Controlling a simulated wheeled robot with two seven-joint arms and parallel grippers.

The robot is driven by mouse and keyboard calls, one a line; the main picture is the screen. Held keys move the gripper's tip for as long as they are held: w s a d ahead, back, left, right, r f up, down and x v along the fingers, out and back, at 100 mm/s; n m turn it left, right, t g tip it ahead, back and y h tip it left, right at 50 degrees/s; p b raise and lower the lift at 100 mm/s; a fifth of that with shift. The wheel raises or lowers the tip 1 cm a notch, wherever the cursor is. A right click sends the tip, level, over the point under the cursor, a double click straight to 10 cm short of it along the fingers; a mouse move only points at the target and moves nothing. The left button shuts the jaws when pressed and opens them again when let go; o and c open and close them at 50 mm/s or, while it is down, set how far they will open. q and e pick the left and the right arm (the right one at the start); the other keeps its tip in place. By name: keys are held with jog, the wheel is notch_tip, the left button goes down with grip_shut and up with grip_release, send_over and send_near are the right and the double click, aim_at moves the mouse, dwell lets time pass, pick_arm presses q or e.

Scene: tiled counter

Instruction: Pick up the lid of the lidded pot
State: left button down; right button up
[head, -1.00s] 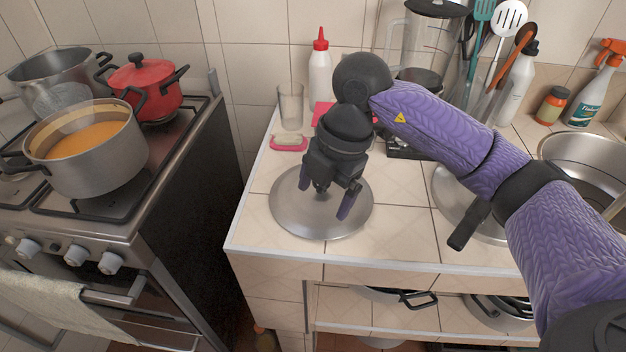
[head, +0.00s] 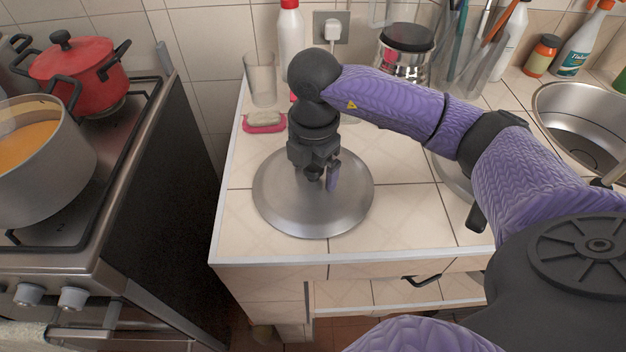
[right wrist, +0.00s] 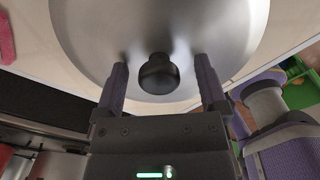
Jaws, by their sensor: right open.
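A round steel lid (head: 285,208) lies flat on the tiled counter; it also fills the top of the right wrist view (right wrist: 95,35). Its black knob (right wrist: 158,75) shows in the right wrist view, between the two open fingers. My right gripper (head: 322,180) points down over the middle of this lid and hides the knob in the head view. It is open, with a finger on each side of the knob (right wrist: 160,68) and gaps showing. A red pot (head: 75,78) with its own red lid (head: 66,50) stands on the stove. My left gripper is not in view.
A pink soap dish (head: 264,124) and a glass (head: 261,80) stand behind the steel lid. A pot of orange soup (head: 60,160) is on the stove at left. A second round metal piece (head: 452,176) lies partly behind my right arm. The sink (head: 580,120) is at right.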

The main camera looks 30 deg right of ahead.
jog(key=shift+r, duration=0.1)
grip_shut()
